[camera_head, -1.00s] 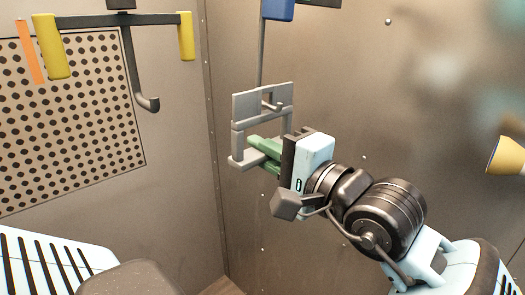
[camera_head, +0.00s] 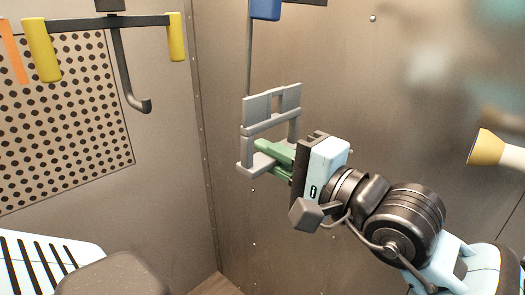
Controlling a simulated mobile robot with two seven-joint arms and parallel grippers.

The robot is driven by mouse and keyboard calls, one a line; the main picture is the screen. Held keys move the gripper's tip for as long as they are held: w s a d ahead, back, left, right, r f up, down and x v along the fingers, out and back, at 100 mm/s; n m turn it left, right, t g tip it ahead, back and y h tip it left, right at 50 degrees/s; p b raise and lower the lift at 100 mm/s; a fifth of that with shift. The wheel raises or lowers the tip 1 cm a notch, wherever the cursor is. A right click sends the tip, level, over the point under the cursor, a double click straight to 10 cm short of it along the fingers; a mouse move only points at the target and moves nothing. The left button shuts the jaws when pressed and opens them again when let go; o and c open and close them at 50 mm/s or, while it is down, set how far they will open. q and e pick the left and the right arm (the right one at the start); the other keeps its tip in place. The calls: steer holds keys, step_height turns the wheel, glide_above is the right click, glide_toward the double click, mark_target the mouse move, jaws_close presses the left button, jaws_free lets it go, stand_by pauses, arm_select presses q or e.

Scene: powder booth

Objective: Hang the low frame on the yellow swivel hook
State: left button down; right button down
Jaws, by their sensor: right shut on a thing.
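The grey frame (camera_head: 258,126), with a notched top plate and a ledge at its foot, hangs in the air near the middle. My right gripper (camera_head: 268,156), with green fingers, is shut on its lower part from the right. The yellow swivel hook (camera_head: 124,62) is at upper left: a dark crossbar with yellow end pieces and a dark stem curving to an upturned tip (camera_head: 142,106). Nothing hangs on it, and the frame is well to its right, apart from it. My left gripper is not in view.
A blue-marked hanger (camera_head: 266,9) is at top centre; its thin rod (camera_head: 249,60) runs down behind the frame, its lower end hidden. A perforated panel (camera_head: 70,130) is on the left wall. A yellow-and-white nozzle (camera_head: 492,150) juts in at right. Space between frame and yellow hook looks clear.

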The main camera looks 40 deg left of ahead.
steer(key=d, duration=0.6)
steer(key=shift+s+d, duration=0.15)
steer(key=shift+s, duration=0.15)
stand_by(0.4)
stand_by(0.7)
stand_by(0.3)
steer(key=w+d+f+m+t+h, duration=0.25)
steer(key=w+d+f+t, duration=0.25)
steer(key=d, duration=0.5)
steer(key=w+d+f+m+t+h, duration=0.1)
steer(key=w+d+f+m+t, duration=0.35)
steer(key=d, duration=0.55)
steer(key=s+d+f+m+t+h, duration=0.2)
steer(key=d+f+h, duration=0.1)
steer(key=d+f, duration=0.4)
steer(key=s+d+f+m+t+h, duration=0.1)
steer(key=d+f+m+t+h, duration=0.1)
steer(key=d+f, duration=0.6)
steer(key=d+t+h, duration=0.1)
steer(key=d, duration=0.3)
steer(key=shift+s+d, duration=0.3)
steer(key=shift+s, duration=0.1)
